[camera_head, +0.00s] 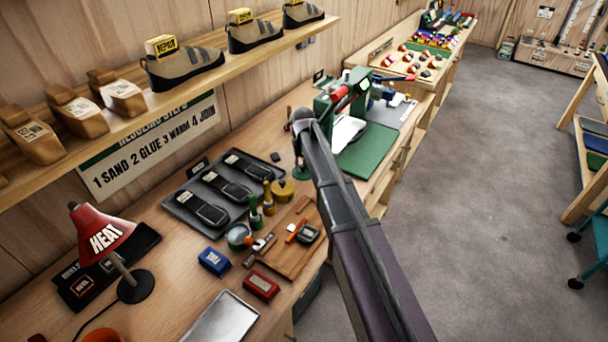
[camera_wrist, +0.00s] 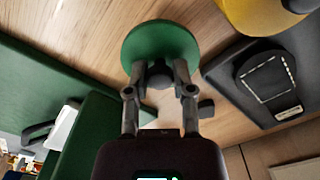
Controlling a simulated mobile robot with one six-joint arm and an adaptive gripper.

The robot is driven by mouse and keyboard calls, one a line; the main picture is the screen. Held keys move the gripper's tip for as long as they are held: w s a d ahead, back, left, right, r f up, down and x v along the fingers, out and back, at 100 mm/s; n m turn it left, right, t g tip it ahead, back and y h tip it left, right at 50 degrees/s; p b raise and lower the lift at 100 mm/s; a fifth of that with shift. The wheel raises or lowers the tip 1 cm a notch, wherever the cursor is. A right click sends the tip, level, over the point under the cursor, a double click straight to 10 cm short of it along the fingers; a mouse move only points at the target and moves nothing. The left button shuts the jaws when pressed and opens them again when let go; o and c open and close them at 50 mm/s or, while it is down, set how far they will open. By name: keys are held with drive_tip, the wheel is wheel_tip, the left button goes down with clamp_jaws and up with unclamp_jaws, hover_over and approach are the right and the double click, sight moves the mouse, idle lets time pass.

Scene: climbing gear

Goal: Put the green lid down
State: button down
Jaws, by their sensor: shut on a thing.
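The green lid (camera_wrist: 181,44) is a round disc with a dark knob in the middle. In the wrist view my gripper (camera_wrist: 160,78) is shut on that knob, one finger on each side. In the head view the lid (camera_head: 300,173) shows as a small green disc below my gripper (camera_head: 299,148), over the bench between the yellow pot and the green mat. My arm partly hides this spot. I cannot tell whether the lid touches the bench top or hangs just above it.
A yellow pot (camera_head: 283,190) stands close by, with a black tray (camera_head: 187,204) of shoe soles to the left. A green machine (camera_head: 326,108) and green mat (camera_head: 368,150) lie beyond. A small dark block (camera_head: 276,157) is near the lid. Bottles and a wooden board (camera_head: 290,257) are nearer.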

sight(303, 169)
drive_tip(key=shift+f+b, duration=1.3)
drive_tip(key=shift+f, duration=0.25)
drive_tip(key=shift+f, duration=0.15)
drive_tip(key=shift+c, duration=2.4)
unclamp_jaws()
wheel_tip(303, 169, up, 12)
drive_tip(key=p, duration=1.2)
drive_tip(key=shift+r, duration=0.2)
